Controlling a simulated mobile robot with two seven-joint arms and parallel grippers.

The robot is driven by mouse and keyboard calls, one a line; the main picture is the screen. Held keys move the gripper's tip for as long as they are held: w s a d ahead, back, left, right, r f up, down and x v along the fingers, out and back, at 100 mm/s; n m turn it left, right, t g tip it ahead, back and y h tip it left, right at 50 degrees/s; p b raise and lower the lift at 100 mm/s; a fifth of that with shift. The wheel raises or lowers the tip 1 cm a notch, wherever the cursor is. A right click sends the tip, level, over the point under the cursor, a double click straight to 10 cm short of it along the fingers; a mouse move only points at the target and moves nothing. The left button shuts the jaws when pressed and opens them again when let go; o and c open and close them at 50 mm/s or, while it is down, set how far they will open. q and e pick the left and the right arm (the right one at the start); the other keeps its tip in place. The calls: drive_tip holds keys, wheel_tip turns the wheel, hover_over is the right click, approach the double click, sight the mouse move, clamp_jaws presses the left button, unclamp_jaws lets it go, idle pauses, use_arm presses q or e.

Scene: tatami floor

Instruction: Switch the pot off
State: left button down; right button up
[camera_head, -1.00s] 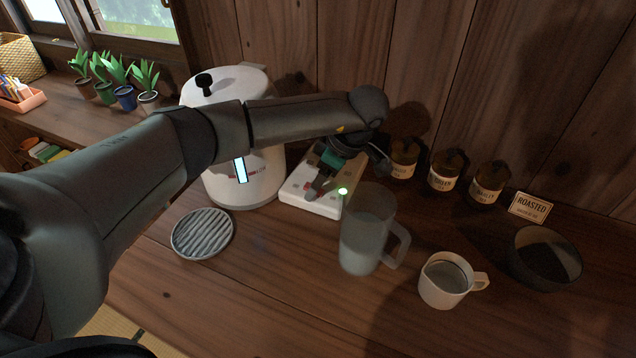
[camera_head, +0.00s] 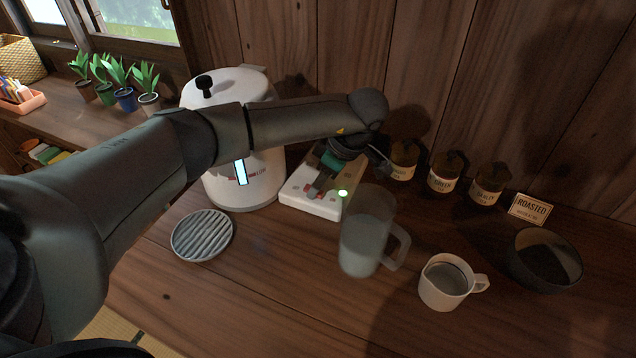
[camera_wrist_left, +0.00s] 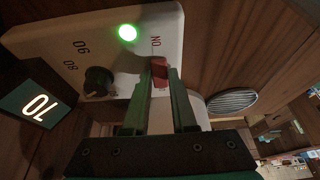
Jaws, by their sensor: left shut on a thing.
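The white pot (camera_head: 240,185) with a black lid knob stands at the back left, a lit blue strip on its front. A white control box (camera_head: 309,203) lies beside it; its green lamp (camera_head: 343,193) is lit. In the left wrist view the box (camera_wrist_left: 140,30) shows a dark dial (camera_wrist_left: 98,82) near "80" and "90", and a red switch (camera_wrist_left: 160,72) by the word "ON". My left gripper (camera_head: 320,186) is over the box, its green fingers (camera_wrist_left: 162,80) shut on the red switch. My right gripper is not in view.
A clear jug (camera_head: 362,245) stands just in front of the box, close to my left wrist. A white cup (camera_head: 444,280), a dark bowl (camera_head: 545,260) and brown jars (camera_head: 443,178) are to the right. A round slatted coaster (camera_head: 202,235) lies at left. A panel (camera_wrist_left: 38,107) reads "70".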

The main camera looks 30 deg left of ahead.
use_arm(q)
drive_tip(key=shift+a+h, duration=0.4)
drive_tip(key=shift+h, duration=0.7)
drive_tip(key=shift+a+h, duration=0.1)
drive_tip(key=shift+h, duration=1.2)
drive_tip(key=c, duration=1)
unclamp_jaws()
drive_tip(key=shift+r, duration=0.1)
drive_tip(key=shift+o, duration=1.4)
drive_tip(key=shift+r, duration=0.1)
